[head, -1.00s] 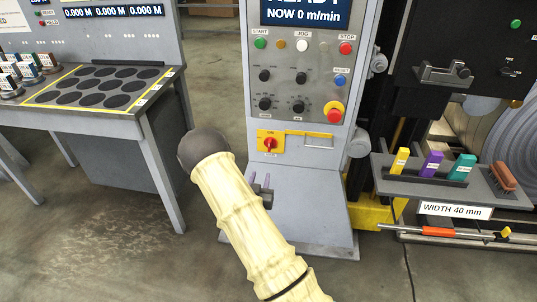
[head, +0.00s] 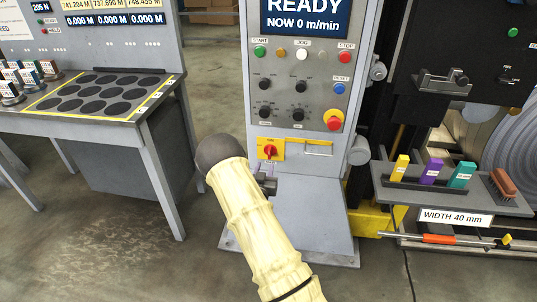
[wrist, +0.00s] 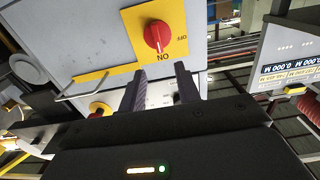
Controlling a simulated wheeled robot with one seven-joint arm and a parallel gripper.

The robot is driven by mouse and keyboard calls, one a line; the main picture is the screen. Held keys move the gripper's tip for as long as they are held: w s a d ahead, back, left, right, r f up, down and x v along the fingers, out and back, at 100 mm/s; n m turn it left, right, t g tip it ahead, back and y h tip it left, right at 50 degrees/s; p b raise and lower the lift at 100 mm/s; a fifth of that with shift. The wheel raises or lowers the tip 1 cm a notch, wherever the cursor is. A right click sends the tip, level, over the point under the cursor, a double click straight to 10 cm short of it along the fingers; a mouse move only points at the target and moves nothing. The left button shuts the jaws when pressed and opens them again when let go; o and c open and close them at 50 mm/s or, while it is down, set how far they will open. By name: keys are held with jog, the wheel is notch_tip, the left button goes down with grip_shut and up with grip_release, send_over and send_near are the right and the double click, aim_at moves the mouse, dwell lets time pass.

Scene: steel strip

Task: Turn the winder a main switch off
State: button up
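The main switch (head: 270,151) is a red rotary knob on a yellow plate, low on the grey control cabinet. In the wrist view the red knob (wrist: 157,36) is seen close up, its pale mark towards the ON label; an OFF label is at the side. My gripper (wrist: 162,76) is open and empty, its two dark fingers apart and pointing towards the switch, with the knob in line with the gap. It does not appear to touch the knob. In the head view my gripper (head: 268,184) is just below the plate, partly hidden by my arm.
A grey bench (head: 60,118) stands left. A shelf (head: 440,200) with coloured blocks is at the right. Floor between bench and cabinet is clear.

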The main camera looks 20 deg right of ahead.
aim_at(269, 152)
jog(key=x, duration=0.8)
jog(key=shift+w+d, duration=0.3)
jog(key=shift+a, duration=0.1)
grip_shut()
